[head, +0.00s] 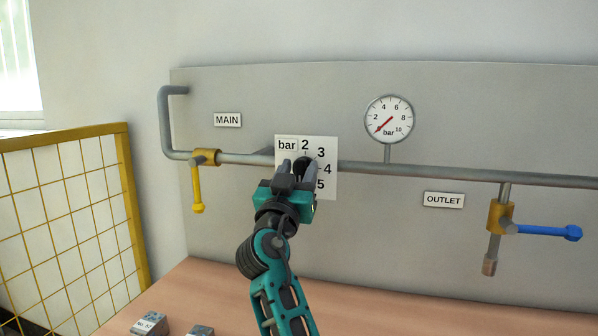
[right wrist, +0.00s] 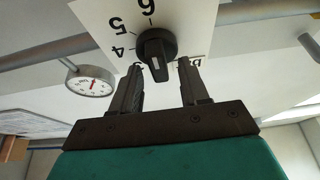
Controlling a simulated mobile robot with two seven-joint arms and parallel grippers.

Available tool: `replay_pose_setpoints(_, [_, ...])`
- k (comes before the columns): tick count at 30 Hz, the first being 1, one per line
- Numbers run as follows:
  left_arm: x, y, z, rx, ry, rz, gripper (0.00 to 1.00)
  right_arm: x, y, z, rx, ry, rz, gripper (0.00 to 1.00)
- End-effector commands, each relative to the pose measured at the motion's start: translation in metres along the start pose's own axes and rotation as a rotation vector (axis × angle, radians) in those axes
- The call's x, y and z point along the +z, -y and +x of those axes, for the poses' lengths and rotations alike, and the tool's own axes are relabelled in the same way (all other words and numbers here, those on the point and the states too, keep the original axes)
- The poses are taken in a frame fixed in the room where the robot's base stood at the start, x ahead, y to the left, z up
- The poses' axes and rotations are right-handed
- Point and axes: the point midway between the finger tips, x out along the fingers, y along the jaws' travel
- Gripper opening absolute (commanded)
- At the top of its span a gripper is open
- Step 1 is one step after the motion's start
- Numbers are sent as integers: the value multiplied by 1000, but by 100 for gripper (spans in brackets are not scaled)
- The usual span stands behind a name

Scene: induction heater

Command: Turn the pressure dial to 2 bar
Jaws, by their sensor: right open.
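The black pressure dial (head: 303,168) sits on a white plate (head: 325,190) marked "bar" and 2, 3, 4, 5 in the head view. My right gripper (head: 294,165) is in front of it and hides part of it. In the right wrist view the dial (right wrist: 155,48) has a white mark pointing down in the picture, toward the space between my fingers. My left gripper is not in view.
A grey pipe (head: 450,173) runs along the panel. A gauge (head: 389,119) with a red needle at its low end stands above it. A yellow-handled valve (head: 197,190) is left, a blue-handled valve (head: 545,231) right. Small metal blocks (head: 150,324) lie on the bench (head: 200,285).

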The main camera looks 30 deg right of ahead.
Motion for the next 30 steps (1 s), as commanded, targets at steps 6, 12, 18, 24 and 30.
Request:
replay_pose_setpoints(6, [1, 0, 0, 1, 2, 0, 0, 0, 0, 0, 0, 0, 0, 34])
replay_pose_setpoints(12, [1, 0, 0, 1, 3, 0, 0, 0, 0, 0, 0, 0, 0, 15])
replay_pose_setpoints(18, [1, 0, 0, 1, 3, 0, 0, 0, 0, 0, 0, 0, 0, 0])
replay_pose_setpoints(24, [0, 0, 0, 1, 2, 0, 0, 0, 0, 0, -2, 0, -3, 0])
replay_pose_setpoints(30, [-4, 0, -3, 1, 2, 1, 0, -2, 0, 1, -18, -1, -43, 0])
